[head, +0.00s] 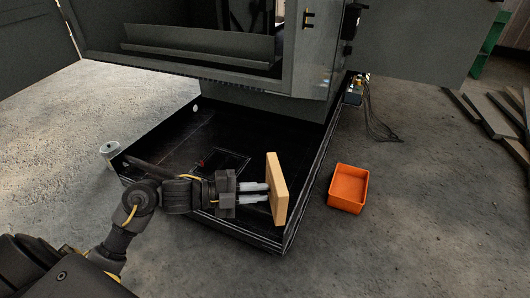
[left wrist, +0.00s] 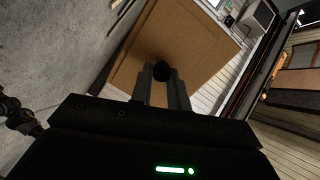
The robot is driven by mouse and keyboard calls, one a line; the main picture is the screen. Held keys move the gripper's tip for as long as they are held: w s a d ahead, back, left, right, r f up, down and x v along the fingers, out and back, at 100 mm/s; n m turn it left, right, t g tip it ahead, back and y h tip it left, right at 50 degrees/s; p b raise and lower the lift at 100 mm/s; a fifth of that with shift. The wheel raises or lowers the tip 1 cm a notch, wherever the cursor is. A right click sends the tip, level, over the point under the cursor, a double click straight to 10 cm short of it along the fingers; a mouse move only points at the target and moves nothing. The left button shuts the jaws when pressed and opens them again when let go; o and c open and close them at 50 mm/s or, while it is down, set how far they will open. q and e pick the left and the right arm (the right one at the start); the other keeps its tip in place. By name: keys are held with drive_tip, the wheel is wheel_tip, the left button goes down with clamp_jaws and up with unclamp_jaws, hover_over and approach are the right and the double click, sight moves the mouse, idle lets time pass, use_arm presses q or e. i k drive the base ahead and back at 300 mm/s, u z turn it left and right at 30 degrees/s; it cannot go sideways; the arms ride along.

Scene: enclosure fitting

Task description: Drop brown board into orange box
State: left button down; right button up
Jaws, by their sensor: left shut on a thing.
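The brown board (head: 278,187) is held upright, edge toward the head camera, above the right side of the black tray. My left gripper (head: 266,192) is shut on it. In the left wrist view the board (left wrist: 185,40) fills the upper middle, with the fingers of my left gripper (left wrist: 162,85) against a dark round spot on its face. The orange box (head: 348,188) stands on the floor to the right of the board, open at the top, and looks empty. The board is apart from the box. My right gripper is not in view.
A black low-walled tray (head: 160,148) lies under my left arm, below a grey cabinet (head: 200,45) with open doors. A white can (head: 109,150) stands at its left. Cables (head: 378,115) hang behind the box. Planks (head: 495,112) lie far right. Floor around the box is clear.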

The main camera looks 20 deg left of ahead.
sight(346, 190)
drive_tip(key=z, duration=0.3)
drive_tip(key=k, duration=0.4)
drive_tip(key=z, duration=1)
drive_tip(key=i, duration=2.45)
drive_tip(key=u, duration=0.5)
drive_tip(key=i, duration=2)
drive_tip(key=u, duration=1.95)
drive_tip(key=i, duration=1.15)
drive_tip(key=u, duration=0.8)
